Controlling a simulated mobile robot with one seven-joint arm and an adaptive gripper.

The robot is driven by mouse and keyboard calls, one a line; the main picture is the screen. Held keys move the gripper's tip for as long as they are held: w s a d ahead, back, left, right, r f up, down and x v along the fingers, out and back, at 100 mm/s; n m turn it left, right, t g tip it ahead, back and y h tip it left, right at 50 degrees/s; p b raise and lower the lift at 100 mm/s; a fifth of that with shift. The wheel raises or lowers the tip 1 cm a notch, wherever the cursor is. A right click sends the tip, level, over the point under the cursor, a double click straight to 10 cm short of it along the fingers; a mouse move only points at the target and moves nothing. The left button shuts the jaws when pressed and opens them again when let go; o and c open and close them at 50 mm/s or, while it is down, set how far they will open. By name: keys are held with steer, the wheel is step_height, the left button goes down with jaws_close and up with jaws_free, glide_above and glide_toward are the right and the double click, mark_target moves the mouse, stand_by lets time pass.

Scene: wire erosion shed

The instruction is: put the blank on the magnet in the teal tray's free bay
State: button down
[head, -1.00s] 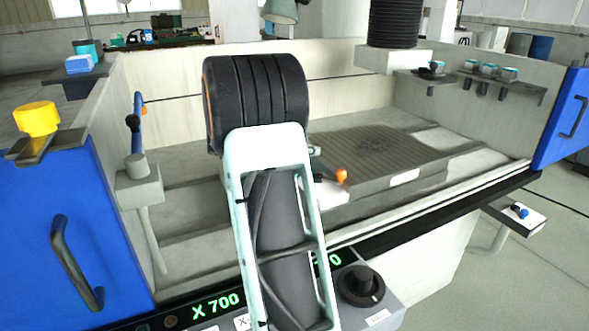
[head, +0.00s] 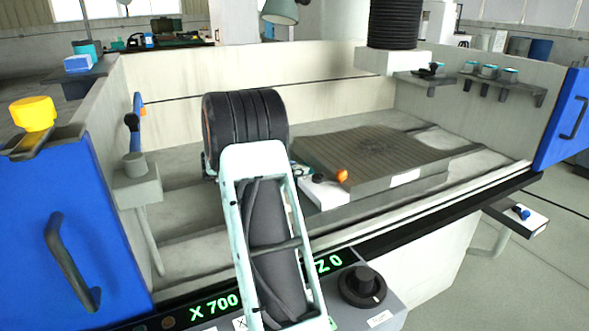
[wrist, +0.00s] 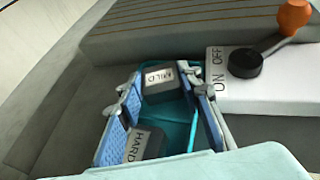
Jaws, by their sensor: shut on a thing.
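Bare teal shows right of the HARD block. The magnet's ribbed grey plate (head: 385,160) shows no block on its visible part. In the head view my arm hides the fingers and most of the tray.
A white ON/OFF switch panel (wrist: 272,95) with an orange-knobbed lever (wrist: 294,16) is close right of the gripper. Pale tank walls (head: 180,90) surround the bed. A black bellows column (head: 393,25) hangs above the plate's back right. Small shelves line the right wall.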

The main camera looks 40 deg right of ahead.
steer(key=shift+f, duration=0.15)
steer(key=c, duration=1.7)
jaws_free()
steer(key=shift+o, duration=0.2)
steer(key=shift+r, duration=0.25)
steer(key=p+v, duration=0.1)
steer(key=v, duration=0.6)
steer(key=shift+a, duration=0.25)
steer(key=shift+r, duration=0.1)
